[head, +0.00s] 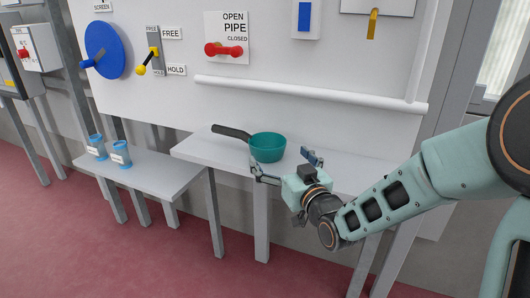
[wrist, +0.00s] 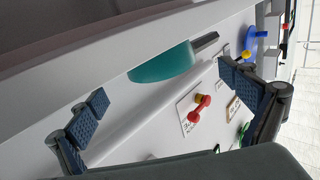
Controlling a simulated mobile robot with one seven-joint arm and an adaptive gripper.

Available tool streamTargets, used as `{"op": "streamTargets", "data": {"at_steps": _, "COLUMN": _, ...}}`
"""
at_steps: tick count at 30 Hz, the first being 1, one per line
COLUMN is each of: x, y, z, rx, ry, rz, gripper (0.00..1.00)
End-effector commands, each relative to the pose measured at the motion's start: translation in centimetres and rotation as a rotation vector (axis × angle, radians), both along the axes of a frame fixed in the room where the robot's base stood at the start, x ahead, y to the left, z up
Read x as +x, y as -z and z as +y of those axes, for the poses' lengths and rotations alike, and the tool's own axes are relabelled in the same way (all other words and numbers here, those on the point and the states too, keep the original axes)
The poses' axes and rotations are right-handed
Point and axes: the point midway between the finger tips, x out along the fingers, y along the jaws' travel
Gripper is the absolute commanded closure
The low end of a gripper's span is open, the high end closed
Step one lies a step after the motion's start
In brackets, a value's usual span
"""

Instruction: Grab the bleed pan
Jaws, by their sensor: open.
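The bleed pan (head: 267,148) is a teal pan with a dark handle. It sits on a light grey shelf-like table (head: 200,147), its handle pointing left and back. In the wrist view the teal pan body (wrist: 160,65) and its handle show tilted, beyond the fingers. My gripper (head: 285,165) is open and empty, close to the pan's near right side at the table's front edge. Its two blue-padded fingers are spread in the wrist view (wrist: 168,95). Whether a finger touches the pan cannot be told.
A lower bench (head: 150,172) on the left holds two blue-and-grey cans (head: 121,154). Behind stands a white panel with a red valve handle (head: 224,49), a blue wheel (head: 104,50) and a yellow-knobbed lever (head: 142,70). A white pipe (head: 310,94) runs above the table.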

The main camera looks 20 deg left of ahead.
Motion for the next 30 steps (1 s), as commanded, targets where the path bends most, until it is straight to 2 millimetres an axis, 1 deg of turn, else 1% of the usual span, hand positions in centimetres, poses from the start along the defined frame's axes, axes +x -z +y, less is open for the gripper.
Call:
{"op": "streamTargets", "data": {"at_steps": 1, "x": 0.6, "y": 0.2, "z": 0.6, "rx": 0.0, "ry": -0.002, "rz": 0.0, "gripper": 0.03}}
{"op": "streamTargets", "data": {"at_steps": 3, "x": 1.3, "y": 0.1, "z": 1.2, "rx": 0.0, "ry": -0.002, "rz": 0.0, "gripper": 0.03}}
{"op": "streamTargets", "data": {"at_steps": 11, "x": 2.7, "y": 0.2, "z": 2.3, "rx": -0.002, "ry": -0.001, "rz": 0.001, "gripper": 0.03}}
{"op": "streamTargets", "data": {"at_steps": 20, "x": 5.6, "y": 0.3, "z": 4.8, "rx": -0.002, "ry": -0.001, "rz": 0.001, "gripper": 0.03}}
{"op": "streamTargets", "data": {"at_steps": 24, "x": 6.1, "y": 0.2, "z": 5.2, "rx": -0.003, "ry": -0.001, "rz": 0.0, "gripper": 0.03}}
{"op": "streamTargets", "data": {"at_steps": 30, "x": 6.1, "y": 0.2, "z": 5.2, "rx": -0.003, "ry": -0.001, "rz": 0.0, "gripper": 0.03}}
